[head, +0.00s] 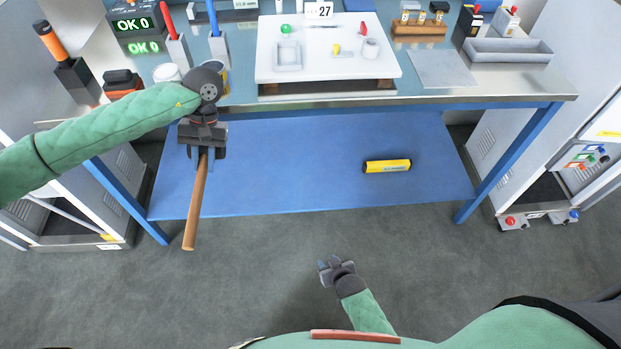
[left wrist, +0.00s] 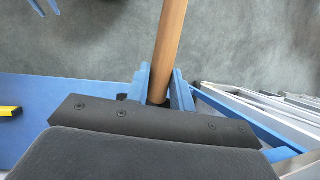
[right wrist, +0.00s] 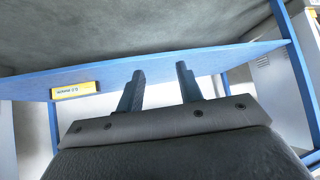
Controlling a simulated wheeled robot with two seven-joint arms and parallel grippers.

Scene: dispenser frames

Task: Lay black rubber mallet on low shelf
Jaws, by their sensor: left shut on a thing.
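My left gripper (head: 200,152) is shut on the wooden handle (head: 196,200) of a mallet, near the front left of the blue low shelf (head: 290,165). The handle points down and toward me, past the shelf's front edge. In the left wrist view the handle (left wrist: 170,45) runs up between the blue fingers (left wrist: 160,85). The mallet's head is hidden in these views. My right gripper (head: 336,268) is open and empty, low in front of the shelf. Its two fingers (right wrist: 159,88) stand apart in the right wrist view.
A yellow cylinder (head: 387,166) lies on the shelf's right part; the shelf's middle is clear. The worktop (head: 430,90) above carries a white board (head: 330,65) and several small items. Grey cabinets (head: 500,140) stand at both sides. Blue legs (head: 510,160) bound the shelf.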

